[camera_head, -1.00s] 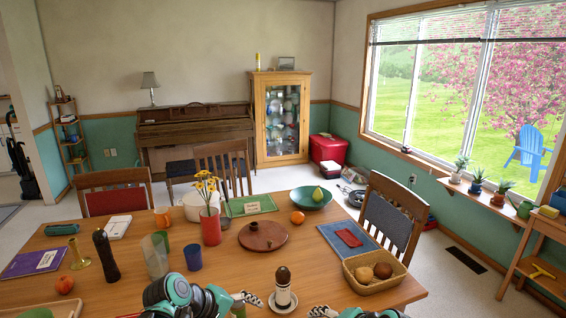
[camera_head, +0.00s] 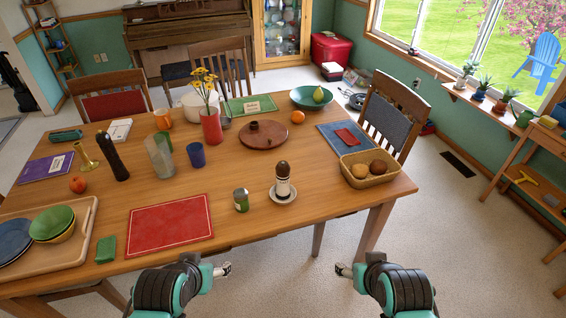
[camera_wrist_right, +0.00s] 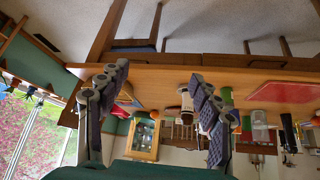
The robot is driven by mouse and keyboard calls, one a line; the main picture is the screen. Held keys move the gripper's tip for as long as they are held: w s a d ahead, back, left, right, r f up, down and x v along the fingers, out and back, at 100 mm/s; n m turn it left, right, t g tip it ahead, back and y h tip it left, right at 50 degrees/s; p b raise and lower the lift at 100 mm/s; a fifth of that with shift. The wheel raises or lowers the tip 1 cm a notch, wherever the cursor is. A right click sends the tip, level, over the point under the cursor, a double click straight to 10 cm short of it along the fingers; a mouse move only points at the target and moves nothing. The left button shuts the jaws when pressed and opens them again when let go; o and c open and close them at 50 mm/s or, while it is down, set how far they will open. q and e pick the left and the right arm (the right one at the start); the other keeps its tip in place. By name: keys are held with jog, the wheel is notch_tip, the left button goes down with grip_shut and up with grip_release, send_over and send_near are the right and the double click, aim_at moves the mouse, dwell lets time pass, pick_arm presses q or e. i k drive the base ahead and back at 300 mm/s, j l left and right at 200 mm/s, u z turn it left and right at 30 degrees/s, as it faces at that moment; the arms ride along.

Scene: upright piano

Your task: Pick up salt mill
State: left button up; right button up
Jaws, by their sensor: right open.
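A mill with a white body and brown top (camera_head: 283,181), likely the salt mill, stands upright on a small white saucer (camera_head: 291,195) near the table's front edge. It also shows in the upside-down right wrist view (camera_wrist_right: 186,101). A tall dark mill (camera_head: 113,160) stands farther left. My right gripper (camera_head: 345,270) is in front of the table, apart from both mills; in the wrist view its fingers (camera_wrist_right: 157,78) are spread with nothing held. My left gripper (camera_head: 224,270) is also in front of the table; its fingers are too small to judge.
A green can (camera_head: 241,200) stands left of the white mill, and a bread basket (camera_head: 378,182) stands to its right. A red placemat (camera_head: 158,224) lies left of the can. A round brown board (camera_head: 280,140) lies behind. The wooden tabletop (camera_head: 325,200) is bare around the saucer.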

aim_at(282, 192)
jog(key=i+l+u, duration=0.3)
jog(key=i, duration=0.3)
jog(key=i+l+u, duration=0.3)
jog(key=i+l, duration=0.2)
jog(key=l, duration=0.15)
